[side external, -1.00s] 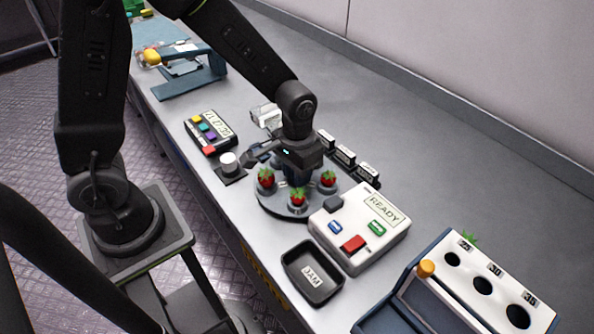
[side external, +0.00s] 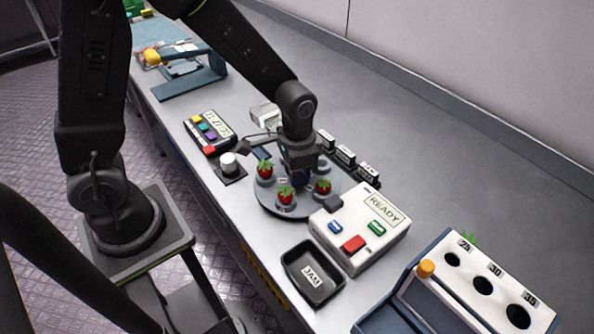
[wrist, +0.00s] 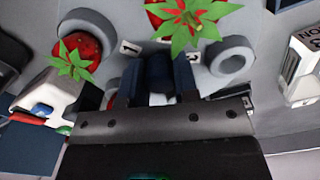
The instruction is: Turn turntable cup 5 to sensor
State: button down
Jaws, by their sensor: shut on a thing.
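The turntable (side external: 262,203) is a round grey disc with cups around its edge. Three strawberries sit in cups, at the left (side external: 264,169), front (side external: 286,196) and right front (side external: 323,188). My gripper (side external: 300,180) points down over the disc's middle. In the wrist view my gripper (wrist: 157,88) is shut on a dark hub knob (wrist: 159,68) between its blue fingers. Small number tags (wrist: 130,47) show near the hub; I cannot pick out cup 5. An empty grey cup (wrist: 232,57) shows beside two strawberry cups. I cannot clearly identify the sensor.
A white box reading READY (side external: 360,225), with coloured buttons, stands close right of the disc. A black JAM tray (side external: 313,273) is in front. A white knob (side external: 228,163) and a coloured-button panel (side external: 209,132) are left. Small black labelled blocks (side external: 345,156) stand behind.

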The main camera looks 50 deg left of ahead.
jog(key=shift+m, duration=1.5)
jog(key=c, duration=0.9)
grip_release()
jog(key=shift+o, duration=0.2)
jog(key=shift+r, duration=0.1)
notch_tip(320, 180, up, 14)
